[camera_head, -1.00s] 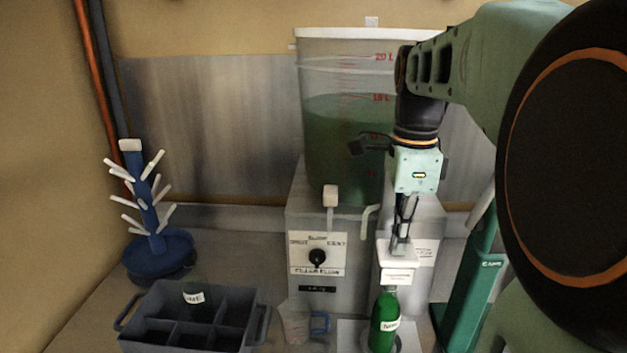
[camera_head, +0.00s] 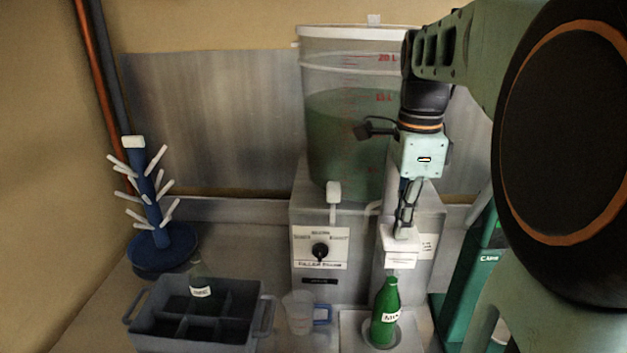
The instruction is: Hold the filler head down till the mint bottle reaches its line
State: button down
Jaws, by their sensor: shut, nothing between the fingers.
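The mint bottle (camera_head: 386,310) is green with a white label and stands upright on a round holder below the filler head. The filler head (camera_head: 400,247) is a pale block with a label on its front. A small gap shows between it and the bottle's mouth. My gripper (camera_head: 403,234) points down, shut, with its fingertips at the top of the filler head; whether they touch it I cannot tell. The bottle's line and liquid level cannot be made out.
A large bucket (camera_head: 340,140) of green liquid stands on the metal filler housing (camera_head: 320,282) with a knob. A measuring jug (camera_head: 299,312) is left of the bottle. A grey crate (camera_head: 165,333) holds another bottle (camera_head: 201,289). A blue drying rack (camera_head: 160,248) stands left, a green case (camera_head: 470,285) right.

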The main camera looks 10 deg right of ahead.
notch_tip(320, 180, up, 11)
jog(key=shift+r+p, duration=0.2)
jog(key=shift+p, duration=0.2)
dwell(0.4)
